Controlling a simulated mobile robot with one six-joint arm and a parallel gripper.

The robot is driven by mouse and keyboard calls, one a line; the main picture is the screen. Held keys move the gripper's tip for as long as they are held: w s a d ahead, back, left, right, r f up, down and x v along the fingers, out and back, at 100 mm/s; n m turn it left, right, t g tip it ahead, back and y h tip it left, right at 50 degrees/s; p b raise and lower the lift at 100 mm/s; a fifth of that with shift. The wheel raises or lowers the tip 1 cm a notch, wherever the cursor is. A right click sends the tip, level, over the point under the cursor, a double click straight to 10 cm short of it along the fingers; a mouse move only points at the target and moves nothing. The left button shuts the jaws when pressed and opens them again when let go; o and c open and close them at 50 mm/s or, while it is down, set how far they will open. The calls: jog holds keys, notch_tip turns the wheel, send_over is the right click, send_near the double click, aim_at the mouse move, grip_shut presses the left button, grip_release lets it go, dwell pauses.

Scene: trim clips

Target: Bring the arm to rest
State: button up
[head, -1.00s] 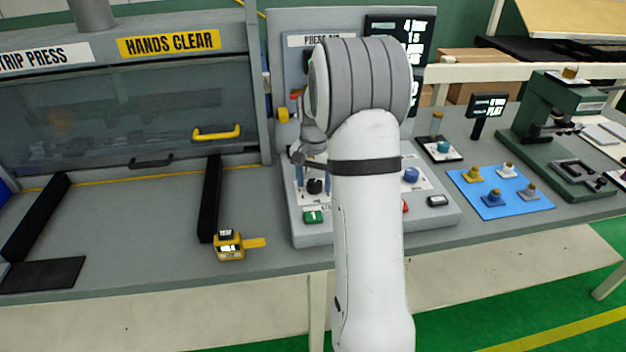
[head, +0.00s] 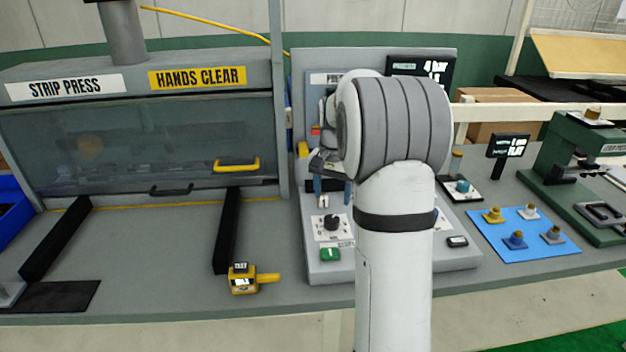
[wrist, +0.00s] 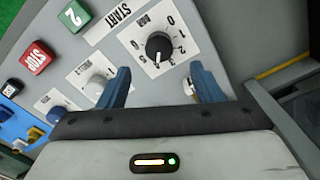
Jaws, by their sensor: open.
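My gripper (head: 333,190) is open and empty, its two blue fingers pointing down over the sloped control panel (head: 463,263). My white and grey arm hides part of the gripper and the panel's middle. A black rotary knob (head: 331,222) with a numbered dial lies below the fingers. In the wrist view the knob (wrist: 159,46) shows beyond the gap between the fingers (wrist: 160,72), apart from them.
The strip press's clear guard (head: 140,140) with a yellow handle (head: 236,165) stands left. A yellow tester (head: 243,279) lies on the bench (head: 150,255) near its front edge. Right are a blue mat (head: 522,234) with several small fittings and a green press (head: 580,170).

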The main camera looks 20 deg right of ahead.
jog(key=s+a+r+n+t, duration=0.1)
jog(key=s+a+r+n, duration=0.3)
jog(key=s+a, duration=0.6)
jog(key=s+a+f+n+t, duration=0.1)
jog(key=s+a+n, duration=0.1)
jog(key=s, duration=0.6)
jog(key=s+a+f+n, duration=0.1)
jog(key=s+a+n, duration=0.2)
jog(key=s, duration=0.5)
jog(key=shift+s+a+f+t, duration=0.15)
jog(key=shift+a+f+t, duration=0.25)
jog(key=shift+a, duration=0.25)
jog(key=shift+r, duration=0.1)
